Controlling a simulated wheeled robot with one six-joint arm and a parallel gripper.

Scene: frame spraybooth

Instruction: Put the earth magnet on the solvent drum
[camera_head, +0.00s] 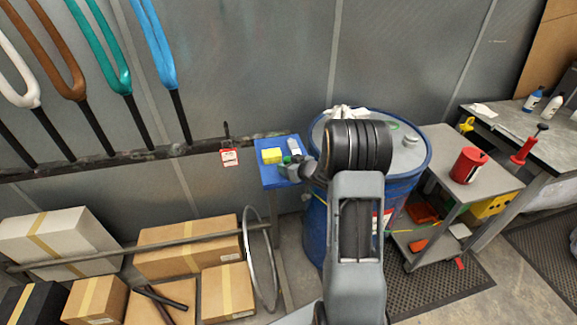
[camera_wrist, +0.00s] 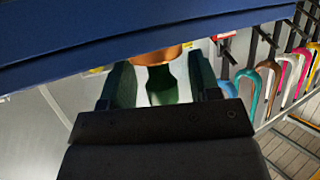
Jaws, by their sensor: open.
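The earth magnet (camera_wrist: 155,57) seems to be the copper-coloured round piece with a dark green stem in the wrist view, beside a blue edge. It lies between the two dark fingers of my gripper (camera_wrist: 160,76), which are apart. I cannot tell whether either finger touches it. In the head view my gripper (camera_head: 298,168) is at the right edge of the small blue-topped stand (camera_head: 272,181), partly hidden by my arm. The magnet is hard to make out there. The blue solvent drum (camera_head: 316,220) stands right of the stand, largely behind my arm.
A yellow box (camera_head: 271,156) sits on the stand. A white crumpled cloth (camera_head: 345,112) lies on the drum top. A grey cart (camera_head: 440,142) with a red can (camera_head: 468,165) is at right. Cardboard boxes (camera_head: 190,245) and a rail are at lower left.

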